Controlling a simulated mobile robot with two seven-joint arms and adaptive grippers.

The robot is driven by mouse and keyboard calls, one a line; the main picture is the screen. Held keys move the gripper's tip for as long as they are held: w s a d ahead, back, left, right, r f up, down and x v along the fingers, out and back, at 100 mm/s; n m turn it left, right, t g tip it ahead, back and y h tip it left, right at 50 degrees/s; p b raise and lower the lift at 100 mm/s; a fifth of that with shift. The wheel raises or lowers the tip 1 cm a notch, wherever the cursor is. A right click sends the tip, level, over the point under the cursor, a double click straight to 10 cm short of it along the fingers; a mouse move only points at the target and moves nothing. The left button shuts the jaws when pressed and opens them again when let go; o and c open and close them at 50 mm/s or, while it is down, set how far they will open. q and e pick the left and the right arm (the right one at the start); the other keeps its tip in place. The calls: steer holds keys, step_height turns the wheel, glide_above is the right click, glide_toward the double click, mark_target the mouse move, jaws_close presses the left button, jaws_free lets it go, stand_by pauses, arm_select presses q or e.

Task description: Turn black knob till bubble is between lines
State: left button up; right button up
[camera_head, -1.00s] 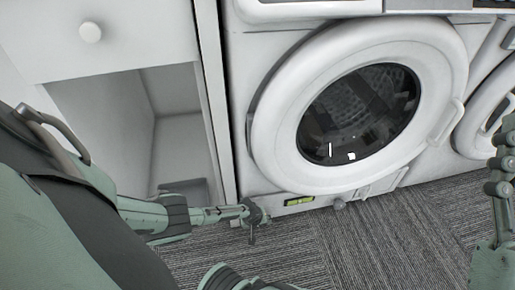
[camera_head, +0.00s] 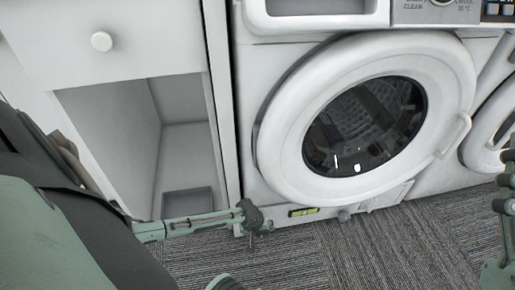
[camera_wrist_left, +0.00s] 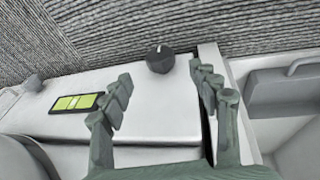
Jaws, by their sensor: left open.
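The black knob (camera_wrist_left: 160,59), with a white mark on top, sits near the washer's lower corner in the left wrist view. In the head view it is hidden by my left gripper (camera_head: 255,218). That gripper is open, its fingers (camera_wrist_left: 162,84) on either side of the knob's line and short of it, with a gap showing. The green bubble level (camera_head: 303,212) is on the washer's lower front; it also shows in the left wrist view (camera_wrist_left: 78,102), with dark lines. I cannot make out where its bubble sits. My right gripper (camera_head: 503,190) is at the right edge; its opening is unclear.
A white cabinet (camera_head: 110,65) with an open compartment stands at left. A second machine (camera_head: 490,125) is at right. Carpet (camera_head: 350,255) in front is clear.

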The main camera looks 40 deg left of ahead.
arm_select(q)
steer(key=shift+v, duration=1.3)
